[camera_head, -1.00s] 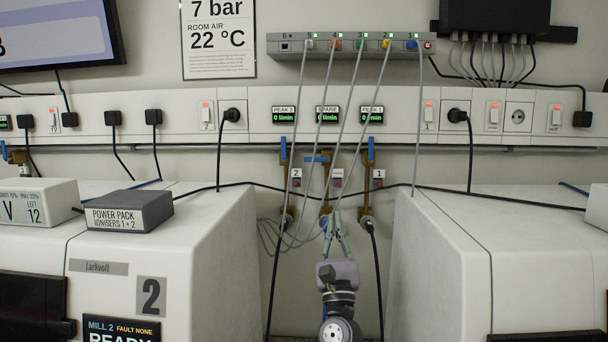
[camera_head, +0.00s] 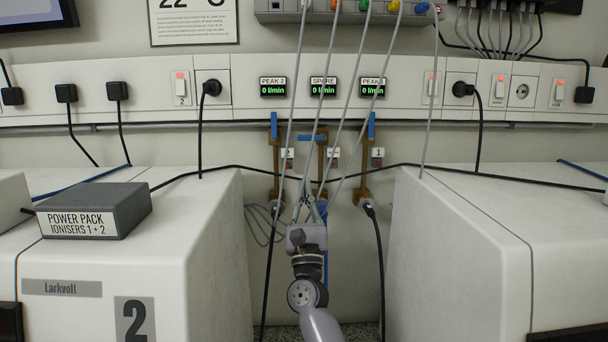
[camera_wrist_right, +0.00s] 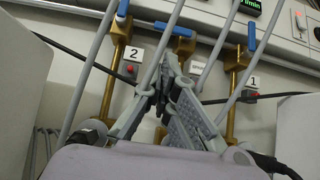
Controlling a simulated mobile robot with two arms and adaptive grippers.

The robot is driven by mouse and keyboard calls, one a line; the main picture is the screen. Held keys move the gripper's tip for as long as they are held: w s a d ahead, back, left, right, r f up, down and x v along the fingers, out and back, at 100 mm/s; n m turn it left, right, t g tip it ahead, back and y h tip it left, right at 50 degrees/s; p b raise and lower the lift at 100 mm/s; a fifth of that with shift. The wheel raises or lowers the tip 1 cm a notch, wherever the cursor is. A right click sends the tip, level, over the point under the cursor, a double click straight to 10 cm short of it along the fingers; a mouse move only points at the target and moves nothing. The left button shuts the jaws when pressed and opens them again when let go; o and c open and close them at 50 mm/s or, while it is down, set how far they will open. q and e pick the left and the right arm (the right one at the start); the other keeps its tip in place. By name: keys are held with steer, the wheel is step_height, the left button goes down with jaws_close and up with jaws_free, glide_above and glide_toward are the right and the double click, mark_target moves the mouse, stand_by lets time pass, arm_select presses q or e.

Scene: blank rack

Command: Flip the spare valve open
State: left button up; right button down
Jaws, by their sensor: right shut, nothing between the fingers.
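The spare valve is the middle of three brass valves on the wall, under the SPARE display (camera_head: 323,87). Its blue handle (camera_head: 308,137) lies horizontal; it also shows in the wrist view (camera_wrist_right: 173,29). The valve 2 handle (camera_head: 273,125) and valve 1 handle (camera_head: 371,125) stand vertical. My right gripper (camera_head: 306,192) is shut and empty, below the spare handle near the valve's lower end. In the wrist view its fingers (camera_wrist_right: 170,88) point up toward the valves, with hoses around them. Whether they touch a hose I cannot tell. My left gripper is out of view.
Thin grey hoses (camera_head: 335,60) hang from the manifold (camera_head: 350,10) across the valves. A black cable (camera_head: 225,168) runs across the wall. White machines stand left (camera_head: 200,240) and right (camera_head: 440,250), with my right arm in the gap between.

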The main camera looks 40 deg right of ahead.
mark_target(312, 137)
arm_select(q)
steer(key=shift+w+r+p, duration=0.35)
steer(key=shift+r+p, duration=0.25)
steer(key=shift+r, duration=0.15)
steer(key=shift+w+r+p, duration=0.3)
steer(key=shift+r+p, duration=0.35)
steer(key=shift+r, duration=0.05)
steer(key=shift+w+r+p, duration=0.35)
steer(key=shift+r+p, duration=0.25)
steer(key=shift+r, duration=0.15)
arm_select(e)
steer(key=x, duration=0.9)
arm_select(q)
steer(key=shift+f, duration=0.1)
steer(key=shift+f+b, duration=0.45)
steer(key=shift+b, duration=0.1)
arm_select(e)
steer(key=shift+w+a+r+m+g+h, duration=0.1)
steer(key=shift+m+g+h, duration=0.25)
steer(key=shift+m, duration=0.15)
steer(key=shift+w+m+g+h, duration=0.1)
steer(key=shift+m+g+h, duration=0.2)
steer(key=shift+m, duration=0.2)
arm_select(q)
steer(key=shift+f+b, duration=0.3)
arm_select(e)
steer(key=shift+m+g+h, duration=0.25)
steer(key=shift+m+h, duration=0.1)
steer(key=shift+m, duration=0.15)
